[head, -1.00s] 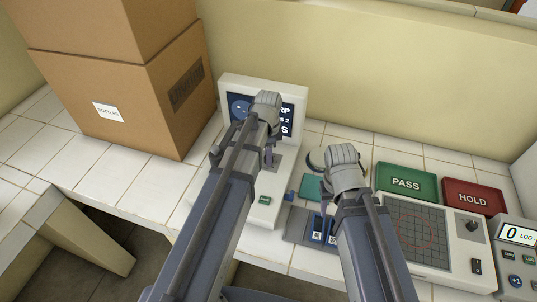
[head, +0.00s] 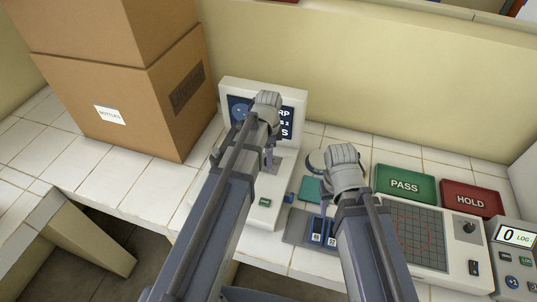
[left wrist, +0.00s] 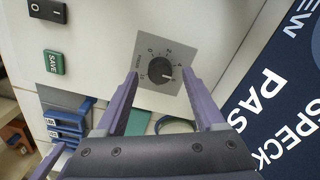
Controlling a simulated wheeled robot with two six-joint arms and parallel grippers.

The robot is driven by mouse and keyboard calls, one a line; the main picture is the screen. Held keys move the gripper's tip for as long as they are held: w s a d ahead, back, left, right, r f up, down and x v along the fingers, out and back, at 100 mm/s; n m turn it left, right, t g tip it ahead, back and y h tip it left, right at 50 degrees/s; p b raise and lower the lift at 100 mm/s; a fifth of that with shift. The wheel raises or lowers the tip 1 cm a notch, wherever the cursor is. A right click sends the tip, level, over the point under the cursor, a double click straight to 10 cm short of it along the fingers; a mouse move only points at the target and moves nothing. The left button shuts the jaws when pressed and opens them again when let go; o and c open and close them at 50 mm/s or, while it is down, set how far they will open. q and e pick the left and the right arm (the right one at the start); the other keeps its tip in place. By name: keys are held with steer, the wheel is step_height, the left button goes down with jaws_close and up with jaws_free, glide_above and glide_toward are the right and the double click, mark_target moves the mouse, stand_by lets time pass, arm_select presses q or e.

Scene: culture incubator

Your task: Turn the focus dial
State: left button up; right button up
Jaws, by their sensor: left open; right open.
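The focus dial (left wrist: 160,71) is a dark round knob on a grey plate with numbers around it, seen in the left wrist view. In that view my left gripper (left wrist: 160,76) is open, with one finger on each side of the dial; I cannot tell whether they touch it.
The instrument has a dark screen (head: 287,112) and a green SAVE button (left wrist: 54,62). Right of my right arm are a green PASS tray (head: 405,184), a red HOLD tray (head: 470,198) and a gridded device (head: 413,240). Cardboard boxes (head: 130,95) stand at the left.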

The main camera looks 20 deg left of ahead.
arm_select(q)
step_height(320, 180, up, 7)
steer(key=p, duration=0.6)
steer(key=shift+f, duration=0.2)
steer(key=shift+f, duration=0.1)
steer(key=s+d+f+n+y+b, duration=0.1)
steer(key=s+d+n, duration=0.9)
steer(key=s, duration=0.4)
steer(key=shift+s+d+b, duration=0.3)
steer(key=shift+s+d, duration=0.1)
steer(key=shift+d, duration=0.15)
steer(key=shift+a+f, duration=0.1)
stand_by(1.1)
